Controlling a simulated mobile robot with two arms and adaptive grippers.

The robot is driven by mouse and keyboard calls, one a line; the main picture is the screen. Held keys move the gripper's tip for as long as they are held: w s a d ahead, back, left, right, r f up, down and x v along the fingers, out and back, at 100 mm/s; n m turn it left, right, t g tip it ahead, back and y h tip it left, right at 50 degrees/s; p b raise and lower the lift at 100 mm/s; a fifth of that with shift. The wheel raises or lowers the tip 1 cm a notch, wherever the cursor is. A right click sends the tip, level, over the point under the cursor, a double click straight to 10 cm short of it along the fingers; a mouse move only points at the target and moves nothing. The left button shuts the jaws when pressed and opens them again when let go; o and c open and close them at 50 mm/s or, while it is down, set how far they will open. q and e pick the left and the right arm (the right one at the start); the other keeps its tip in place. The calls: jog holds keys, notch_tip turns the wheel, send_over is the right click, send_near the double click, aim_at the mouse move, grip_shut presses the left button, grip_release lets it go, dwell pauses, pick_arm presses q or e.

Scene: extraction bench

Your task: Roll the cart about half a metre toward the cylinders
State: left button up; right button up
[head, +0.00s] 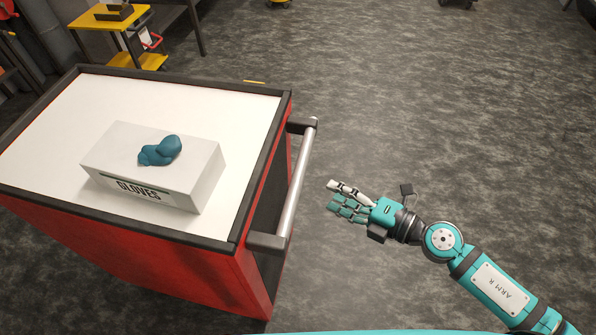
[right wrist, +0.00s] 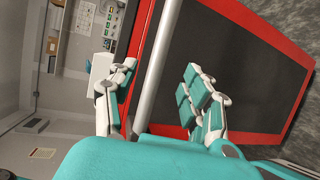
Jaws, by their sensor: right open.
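The red cart (head: 120,258) with a white top stands at the left of the head view. Its metal handle bar (head: 299,180) runs along the side facing right. My right gripper (head: 340,197) is open, to the right of the handle bar and apart from it in the head view. In the right wrist view the handle bar (right wrist: 158,60) shows between the open fingers (right wrist: 160,92), ahead of them, with the cart's dark side panel (right wrist: 220,60) behind. My left gripper is not in view. No cylinders can be made out in either view.
A white glove box (head: 150,165) with a blue glove on it sits on the cart top. A yellow stand (head: 110,22) is at the back left. The grey floor (head: 430,90) right of the cart is largely clear.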

aim_at(298, 178)
jog(key=p+x, duration=0.1)
jog(key=x, duration=1)
grip_shut()
